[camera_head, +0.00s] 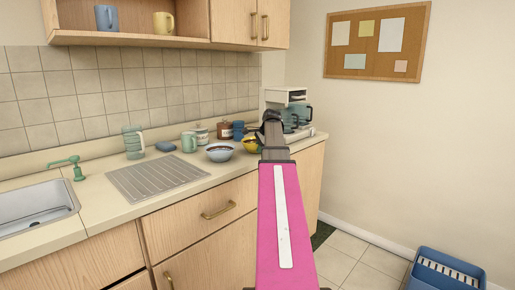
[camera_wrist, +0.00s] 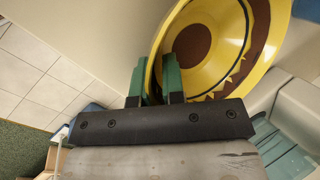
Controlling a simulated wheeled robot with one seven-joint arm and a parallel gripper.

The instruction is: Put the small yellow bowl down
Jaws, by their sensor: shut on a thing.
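The small yellow bowl (camera_wrist: 232,45) has a brown ring and brown centre inside and fills the upper right of the wrist view. My gripper (camera_wrist: 157,78) has its green fingers shut on the bowl's near-left rim, one on each side of the wall. In the head view the bowl (camera_head: 250,146) shows just left of my dark gripper (camera_head: 266,143), over the right end of the counter (camera_head: 100,212). My gripper and arm hide part of it. I cannot tell whether its base touches the counter.
Left of the yellow bowl stand a light bowl (camera_head: 220,153) with dark contents, a green mug (camera_head: 188,143) and a blue sponge (camera_head: 165,147). Canisters (camera_head: 224,130) and a coffee machine (camera_head: 289,97) stand behind. The ridged drainboard (camera_head: 155,178) is bare. A blue crate (camera_head: 425,281) is on the floor.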

